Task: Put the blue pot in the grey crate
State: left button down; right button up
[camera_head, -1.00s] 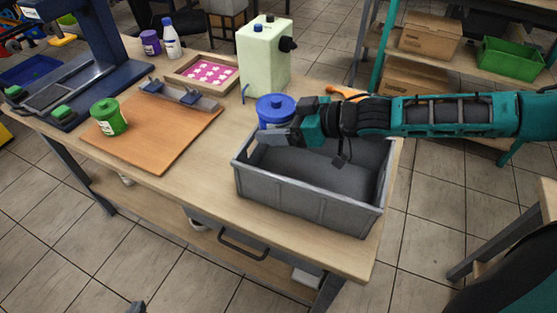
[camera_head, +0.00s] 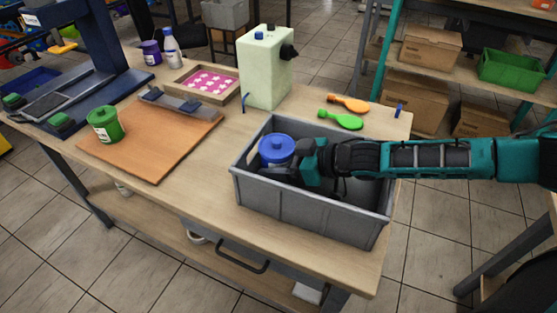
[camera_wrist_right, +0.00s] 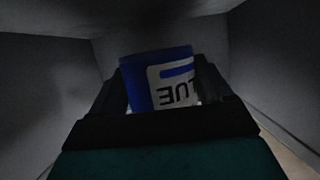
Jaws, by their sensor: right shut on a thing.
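The blue pot (camera_head: 277,148) with its blue lid is inside the grey crate (camera_head: 310,213), near the crate's left end. My right gripper (camera_head: 291,170) reaches in over the crate's right side and is shut on the pot. In the right wrist view the pot (camera_wrist_right: 158,80) sits between the dark fingers, its white label showing, with grey crate walls around it. The pot looks upright. Whether its base touches the crate floor is hidden. My left gripper is not in view.
A pale green canister (camera_head: 265,70) stands behind the crate. Green (camera_head: 341,119) and orange (camera_head: 348,103) tools lie behind it on the table. A green pot (camera_head: 104,124) stands on the brown board (camera_head: 155,145) at left. Bare tabletop lies between board and crate.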

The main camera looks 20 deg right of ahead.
jog(key=shift+f, duration=0.25)
jog(key=shift+f, duration=0.25)
jog(key=o, duration=1.2)
jog(key=shift+f, duration=0.1)
jog(key=shift+o, duration=0.2)
jog(key=v, duration=0.4)
jog(key=r+v, duration=0.1)
jog(key=v, duration=0.3)
jog(key=shift+w+a+r+p, duration=0.1)
jog(key=shift+w+p, duration=0.05)
jog(key=shift+p, duration=0.15)
